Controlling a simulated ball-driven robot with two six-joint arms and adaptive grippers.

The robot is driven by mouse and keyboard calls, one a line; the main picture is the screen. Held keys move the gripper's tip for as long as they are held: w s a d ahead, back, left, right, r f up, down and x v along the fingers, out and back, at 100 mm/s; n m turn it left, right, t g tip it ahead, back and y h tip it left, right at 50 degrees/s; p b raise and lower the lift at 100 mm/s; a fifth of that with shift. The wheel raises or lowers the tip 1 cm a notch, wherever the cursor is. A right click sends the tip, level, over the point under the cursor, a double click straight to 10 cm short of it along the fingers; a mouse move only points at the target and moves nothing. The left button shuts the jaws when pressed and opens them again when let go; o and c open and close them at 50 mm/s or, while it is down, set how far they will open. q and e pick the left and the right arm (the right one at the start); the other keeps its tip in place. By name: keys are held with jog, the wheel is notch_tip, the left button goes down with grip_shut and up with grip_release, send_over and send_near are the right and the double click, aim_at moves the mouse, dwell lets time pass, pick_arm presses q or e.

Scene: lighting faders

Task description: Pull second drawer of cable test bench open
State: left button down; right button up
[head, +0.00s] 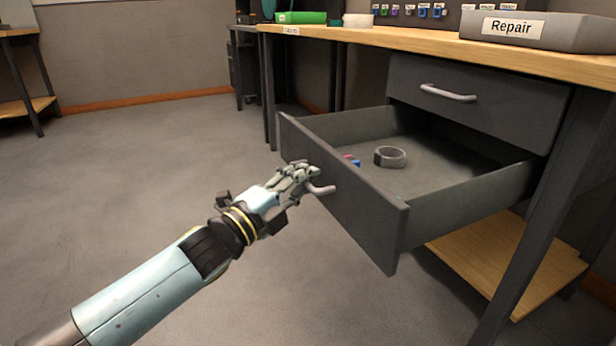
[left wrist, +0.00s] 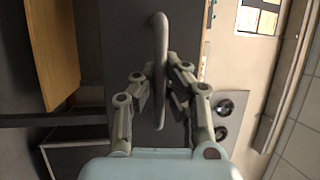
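The second drawer (head: 350,200) of the wooden-topped bench is pulled well out, below a shut upper drawer (head: 478,97). Its grey front faces my left arm, and its inside shows. My left gripper (head: 312,175) is at the drawer's handle (head: 322,190), with one end of the handle showing past the fingers. In the left wrist view the handle (left wrist: 160,50) runs between the two fingers (left wrist: 163,95), which are closed in on it from both sides. My right gripper is in neither view.
In the drawer lie a dark ring-shaped object (head: 390,157) and small blue and pink items (head: 352,161). A grey bin marked Repair (head: 545,30) stands on the benchtop (head: 400,40). A low wooden shelf (head: 510,260) is under the drawer. Floor at left is clear.

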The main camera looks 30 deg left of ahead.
pick_arm(q)
jog(key=shift+s+f, duration=0.1)
jog(key=shift+f, duration=0.2)
jog(key=c, duration=1.4)
grip_release()
jog(key=shift+r, duration=0.1)
jog(key=v, duration=1.2)
jog(key=shift+r, duration=0.15)
